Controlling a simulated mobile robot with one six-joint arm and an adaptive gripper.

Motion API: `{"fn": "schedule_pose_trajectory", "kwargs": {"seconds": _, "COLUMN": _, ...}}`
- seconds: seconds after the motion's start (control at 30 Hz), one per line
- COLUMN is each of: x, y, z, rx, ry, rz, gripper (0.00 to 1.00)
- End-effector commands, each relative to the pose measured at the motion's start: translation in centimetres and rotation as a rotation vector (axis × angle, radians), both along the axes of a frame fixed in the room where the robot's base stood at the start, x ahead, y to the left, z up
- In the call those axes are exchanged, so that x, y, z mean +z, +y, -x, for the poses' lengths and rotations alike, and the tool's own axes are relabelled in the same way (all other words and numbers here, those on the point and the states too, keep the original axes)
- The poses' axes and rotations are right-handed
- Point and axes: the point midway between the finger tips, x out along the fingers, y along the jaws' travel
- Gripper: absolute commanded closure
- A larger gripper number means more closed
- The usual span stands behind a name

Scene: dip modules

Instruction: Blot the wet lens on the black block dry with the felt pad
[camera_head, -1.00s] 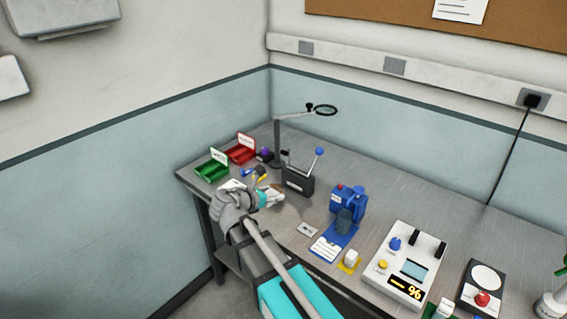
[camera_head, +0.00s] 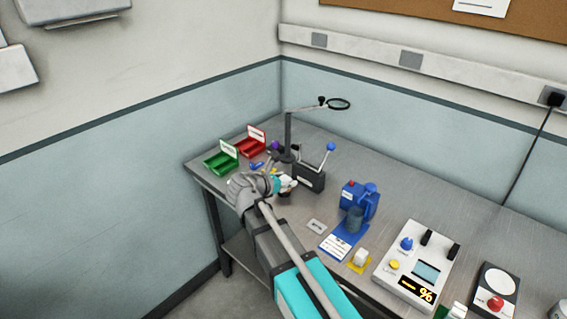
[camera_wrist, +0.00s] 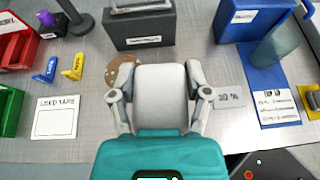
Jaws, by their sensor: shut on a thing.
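My gripper (camera_head: 284,185) is over the left part of the bench, in front of a black labelled box (camera_head: 312,180). In the wrist view its two grey fingers (camera_wrist: 160,98) are shut on a pale grey-white block (camera_wrist: 160,85), which looks like the felt pad. The box's front also shows in the wrist view (camera_wrist: 140,33), ahead of the held block. A smaller black block (camera_wrist: 18,48) with a label stands at the upper left, with something purple (camera_wrist: 10,18) on top. I cannot tell which one carries the lens, and no wetness can be made out.
A brown disc (camera_wrist: 121,70) lies partly behind the fingers. Green (camera_head: 221,160) and red (camera_head: 249,143) trays are at the left. A magnifier stand (camera_head: 289,135) rises behind. A "used" card (camera_wrist: 55,117) and blue equipment (camera_head: 357,200) flank the gripper.

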Motion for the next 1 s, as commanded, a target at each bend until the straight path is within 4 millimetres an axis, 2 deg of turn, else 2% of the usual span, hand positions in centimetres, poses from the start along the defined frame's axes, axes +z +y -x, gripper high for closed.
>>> {"fn": "schedule_pose_trajectory", "kwargs": {"seconds": 0.03, "x": -0.3, "y": 0.3, "z": -1.8, "rx": 0.005, "ry": -0.002, "rz": -0.005, "gripper": 0.72}}
{"fn": "schedule_pose_trajectory", "kwargs": {"seconds": 0.2, "x": -0.7, "y": 0.4, "z": -6.5, "rx": 0.035, "ry": -0.014, "rz": -0.026, "gripper": 0.72}}
{"fn": "schedule_pose_trajectory", "kwargs": {"seconds": 0.3, "x": -0.9, "y": 0.4, "z": -8.7, "rx": 0.052, "ry": -0.021, "rz": -0.035, "gripper": 0.72}}
{"fn": "schedule_pose_trajectory", "kwargs": {"seconds": 0.4, "x": -1.0, "y": 0.2, "z": -10.1, "rx": 0.062, "ry": -0.024, "rz": -0.042, "gripper": 0.72}}
{"fn": "schedule_pose_trajectory", "kwargs": {"seconds": 0.53, "x": -1.0, "y": 0.2, "z": -10.6, "rx": 0.069, "ry": -0.027, "rz": -0.045, "gripper": 0.72}}
{"fn": "schedule_pose_trajectory", "kwargs": {"seconds": 1.0, "x": -1.3, "y": 0.2, "z": -10.4, "rx": 0.069, "ry": -0.027, "rz": -0.045, "gripper": 0.72}}
